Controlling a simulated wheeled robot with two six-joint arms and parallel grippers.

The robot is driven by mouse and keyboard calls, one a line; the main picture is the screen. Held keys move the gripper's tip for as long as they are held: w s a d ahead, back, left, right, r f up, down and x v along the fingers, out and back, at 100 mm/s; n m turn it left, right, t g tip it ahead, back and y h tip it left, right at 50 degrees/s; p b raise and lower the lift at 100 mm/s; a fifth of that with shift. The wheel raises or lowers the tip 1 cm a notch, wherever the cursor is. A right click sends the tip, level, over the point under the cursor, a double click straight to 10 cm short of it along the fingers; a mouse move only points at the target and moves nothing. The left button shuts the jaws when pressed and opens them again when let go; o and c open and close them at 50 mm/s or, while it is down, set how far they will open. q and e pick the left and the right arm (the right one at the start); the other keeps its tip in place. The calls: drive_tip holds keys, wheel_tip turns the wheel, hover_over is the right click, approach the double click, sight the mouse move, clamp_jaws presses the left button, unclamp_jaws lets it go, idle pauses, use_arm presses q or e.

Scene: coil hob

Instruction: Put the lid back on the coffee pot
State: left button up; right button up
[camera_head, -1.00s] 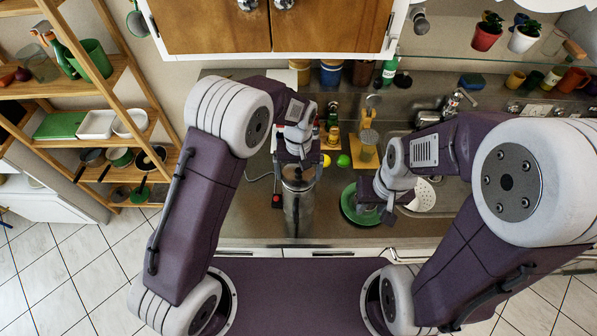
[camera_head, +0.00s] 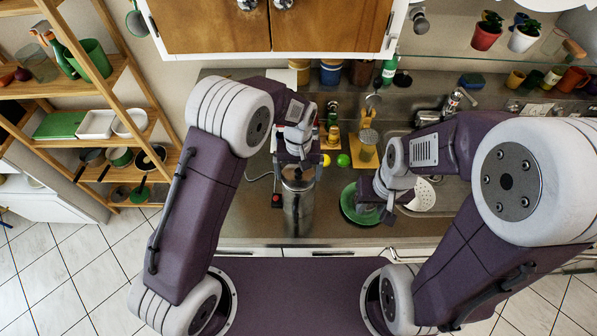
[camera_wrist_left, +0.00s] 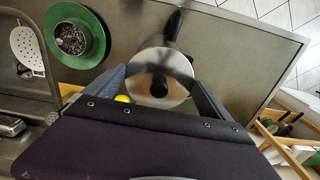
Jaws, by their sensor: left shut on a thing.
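The steel coffee pot (camera_head: 298,212) stands upright on the counter below my left gripper. Its black handle (camera_wrist_left: 172,27) shows in the left wrist view. The round steel lid (camera_wrist_left: 150,96) with a black knob (camera_wrist_left: 158,85) lies between the fingers of my left gripper (camera_wrist_left: 158,76), which are closed against its sides. The lid is over the pot's top; I cannot tell whether it touches the rim. The left gripper also shows in the head view (camera_head: 298,165). My right gripper (camera_head: 374,208) is over the green plate, partly hidden, and its opening is unclear.
The green plate (camera_wrist_left: 101,36) holds a small container of dark grains (camera_wrist_left: 70,40). A white perforated skimmer (camera_head: 424,194) lies at the sink's edge. The counter's front edge is close to the pot.

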idle(0.3)
use_arm(q)
drive_tip(key=o, duration=1.1)
drive_tip(key=shift+o, duration=0.2)
drive_tip(key=shift+r+p, duration=2.95)
drive_tip(key=shift+r, duration=0.6)
drive_tip(key=shift+f, duration=0.1)
clamp_jaws()
drive_tip(key=shift+f, duration=0.15)
